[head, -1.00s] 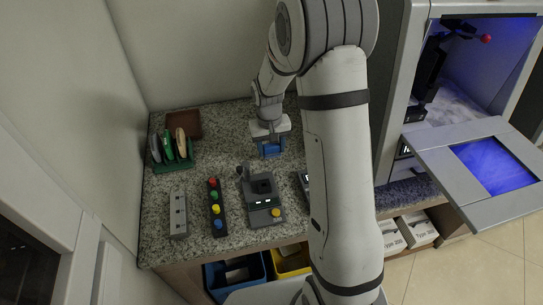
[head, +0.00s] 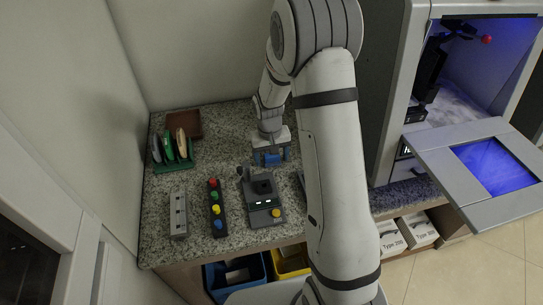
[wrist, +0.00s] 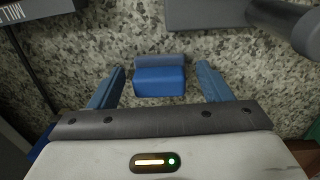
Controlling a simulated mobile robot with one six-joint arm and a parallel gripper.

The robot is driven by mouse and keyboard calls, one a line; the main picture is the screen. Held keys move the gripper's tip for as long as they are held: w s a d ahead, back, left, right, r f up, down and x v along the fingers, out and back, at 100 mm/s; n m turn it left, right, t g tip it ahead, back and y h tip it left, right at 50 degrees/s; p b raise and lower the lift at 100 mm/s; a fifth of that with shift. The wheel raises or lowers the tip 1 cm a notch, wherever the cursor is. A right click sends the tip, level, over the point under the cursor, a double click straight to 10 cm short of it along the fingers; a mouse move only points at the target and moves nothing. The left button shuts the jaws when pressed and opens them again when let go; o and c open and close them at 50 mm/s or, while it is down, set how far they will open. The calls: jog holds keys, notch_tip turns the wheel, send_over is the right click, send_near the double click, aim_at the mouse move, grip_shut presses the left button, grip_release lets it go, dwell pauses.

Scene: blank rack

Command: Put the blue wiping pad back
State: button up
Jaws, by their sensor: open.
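The blue wiping pad (wrist: 158,82), a small block with a duller blue-grey strip along its far edge, shows in the wrist view against the speckled counter. My gripper (wrist: 161,68) is open, with one blue finger on each side of the pad and a visible gap on both sides. I cannot tell whether the pad touches the counter. In the head view my gripper (head: 270,159) is low over the back middle of the counter, and its blue fingers cannot be told clearly from the pad there.
A grey device (head: 262,205) stands in front of my gripper, beside a strip of coloured buttons (head: 215,207) and a grey bar (head: 179,213). A green rack (head: 175,165) and brown tray (head: 184,125) stand left. A cabinet with an open door (head: 440,160) is right.

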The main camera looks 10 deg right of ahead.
notch_tip(320, 180, up, 12)
jog(key=s+r+t, duration=0.1)
jog(key=s+r, duration=0.4)
jog(key=s, duration=0.6)
jog(key=s+r+t, duration=0.1)
jog(key=s+r, duration=0.4)
jog(key=s, duration=0.7)
jog(key=shift+s+t+y, duration=0.25)
jog(key=shift+t+y, duration=0.05)
jog(key=shift+c, duration=0.2)
